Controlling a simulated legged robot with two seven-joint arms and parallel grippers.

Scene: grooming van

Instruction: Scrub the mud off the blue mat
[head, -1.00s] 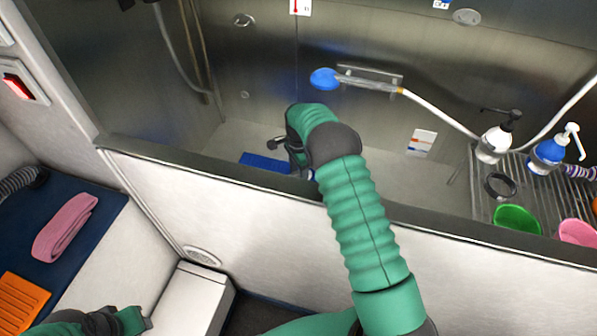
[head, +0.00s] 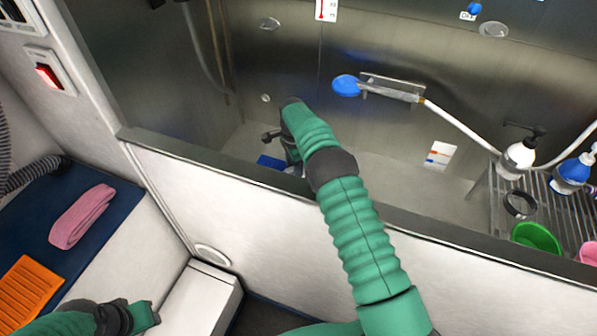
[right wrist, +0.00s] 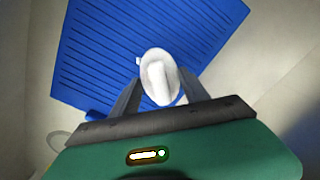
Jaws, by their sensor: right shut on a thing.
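The blue mat (head: 270,161) lies on the tub floor, mostly hidden behind the tub's front wall in the head view. In the right wrist view the ridged mat (right wrist: 150,40) fills the upper middle; I make out no mud on its visible part. My right gripper (right wrist: 155,98) is shut on a white, rounded thing (right wrist: 160,72), perhaps a scrubber's handle, seen over the mat's near part. Whether it touches the mat I cannot tell. In the head view the right fingers are mostly hidden. My left gripper (head: 150,314) is outside the tub at lower left, its fingers unclear.
The tub's front wall (head: 230,200) stands under my right arm. A blue shower head (head: 346,85) hangs on the back wall. A rack (head: 490,205) with bottles and a green cup (head: 537,237) is at right. A pink towel (head: 82,216) and orange mat (head: 28,288) lie at left.

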